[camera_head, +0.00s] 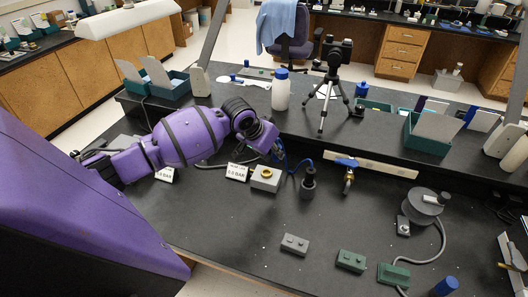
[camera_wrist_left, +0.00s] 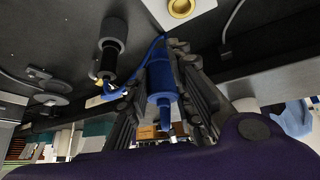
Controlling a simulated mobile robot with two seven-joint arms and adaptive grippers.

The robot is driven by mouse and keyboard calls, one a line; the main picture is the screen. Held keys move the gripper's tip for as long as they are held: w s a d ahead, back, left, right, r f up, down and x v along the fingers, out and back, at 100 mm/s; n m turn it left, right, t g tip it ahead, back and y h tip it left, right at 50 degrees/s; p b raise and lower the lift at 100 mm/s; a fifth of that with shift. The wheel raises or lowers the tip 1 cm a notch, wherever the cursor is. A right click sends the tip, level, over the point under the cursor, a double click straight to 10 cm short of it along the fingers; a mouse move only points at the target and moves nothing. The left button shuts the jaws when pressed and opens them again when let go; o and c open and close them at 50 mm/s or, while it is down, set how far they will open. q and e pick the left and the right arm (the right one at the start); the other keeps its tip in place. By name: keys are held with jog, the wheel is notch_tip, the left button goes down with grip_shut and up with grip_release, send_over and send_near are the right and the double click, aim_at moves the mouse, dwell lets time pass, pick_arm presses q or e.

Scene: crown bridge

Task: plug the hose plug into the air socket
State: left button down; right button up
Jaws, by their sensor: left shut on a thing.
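My left gripper (camera_head: 273,149) is above the back of the bench, just behind a pale block with a brass ring socket (camera_head: 266,173). In the left wrist view, the gripper (camera_wrist_left: 160,95) is shut on the blue hose plug (camera_wrist_left: 160,82), which sits between the two dark fingers. A thin blue hose (camera_wrist_left: 136,68) loops beside the plug. The brass socket also shows at the top of the wrist view (camera_wrist_left: 181,7), apart from the plug. In the head view the plug is mostly hidden by the gripper. My right gripper is not in view.
A black cylinder (camera_head: 308,184) stands right of the socket block. A brass valve with a blue handle (camera_head: 347,176) is further right. A pressure card (camera_head: 237,172) stands left of the block. Small grey (camera_head: 295,244) and green (camera_head: 351,260) blocks lie in front. The front middle is clear.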

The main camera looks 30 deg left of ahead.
pick_arm(q)
jog(key=shift+a+f+b, duration=0.25)
jog(key=shift+a+f, duration=0.65)
jog(key=shift+f, duration=0.25)
jog(key=shift+a+f+b, duration=0.2)
jog(key=shift+a+f, duration=0.7)
jog(key=shift+f, duration=0.2)
jog(key=shift+f+b, duration=0.4)
jog(key=shift+f, duration=0.45)
jog(key=shift+f+b, duration=0.35)
jog(key=shift+f, duration=0.4)
jog(key=shift+w, duration=0.1)
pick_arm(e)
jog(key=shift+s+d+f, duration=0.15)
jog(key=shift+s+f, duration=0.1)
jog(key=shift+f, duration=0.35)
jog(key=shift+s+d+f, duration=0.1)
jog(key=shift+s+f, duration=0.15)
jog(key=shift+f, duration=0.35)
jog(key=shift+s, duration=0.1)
